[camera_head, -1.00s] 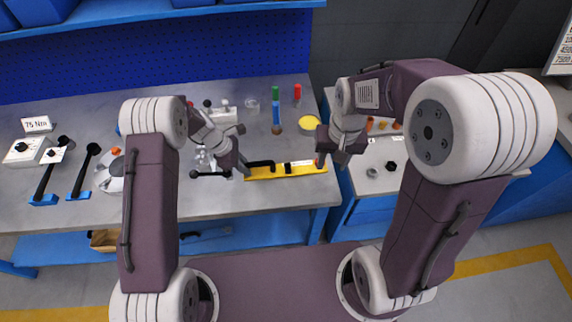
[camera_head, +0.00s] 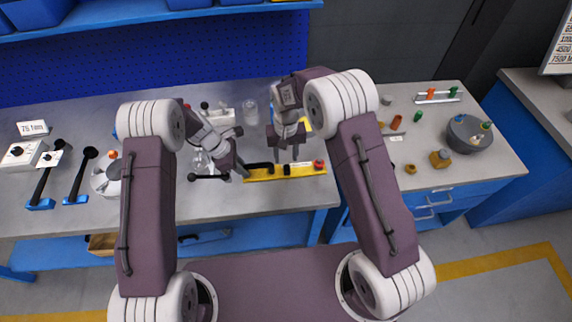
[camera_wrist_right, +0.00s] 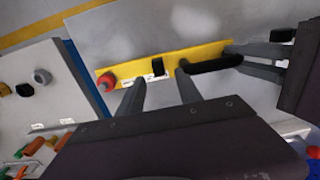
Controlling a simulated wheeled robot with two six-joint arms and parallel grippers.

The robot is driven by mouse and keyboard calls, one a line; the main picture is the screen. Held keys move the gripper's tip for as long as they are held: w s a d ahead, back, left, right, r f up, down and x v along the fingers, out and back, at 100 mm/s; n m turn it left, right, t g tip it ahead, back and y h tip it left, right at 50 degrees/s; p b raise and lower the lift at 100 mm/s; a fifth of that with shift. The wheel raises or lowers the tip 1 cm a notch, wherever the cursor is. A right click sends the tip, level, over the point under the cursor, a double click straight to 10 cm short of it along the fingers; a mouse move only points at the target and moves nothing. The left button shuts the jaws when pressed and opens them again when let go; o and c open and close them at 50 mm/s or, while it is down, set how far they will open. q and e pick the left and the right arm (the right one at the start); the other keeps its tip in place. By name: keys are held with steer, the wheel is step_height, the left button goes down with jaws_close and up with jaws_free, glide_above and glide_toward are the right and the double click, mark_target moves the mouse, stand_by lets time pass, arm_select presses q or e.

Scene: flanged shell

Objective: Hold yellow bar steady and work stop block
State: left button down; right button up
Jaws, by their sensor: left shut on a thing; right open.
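The yellow bar (camera_head: 303,171) lies near the front edge of the grey bench; it also shows in the right wrist view (camera_wrist_right: 205,52). It carries a black handle at its left, a small black stop block (camera_head: 287,169) near its middle, and a red knob (camera_head: 319,164) at its right end. In the right wrist view the stop block (camera_wrist_right: 158,67) sits by a white marked strip. My left gripper (camera_head: 244,173) is shut on the bar's left end, beside the handle. My right gripper (camera_head: 288,156) is open and empty above the bar, its fingers (camera_wrist_right: 160,92) apart around the stop block's position.
Black-handled tools (camera_head: 83,175) stand at the left. A clear cup (camera_head: 250,112) is behind the bar. Bare bench lies in front of the bar.

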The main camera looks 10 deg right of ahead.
mark_target(286, 167)
step_height(286, 167, down, 6)
steer(key=shift+r, duration=0.15)
jaws_close()
stand_by(1.4)
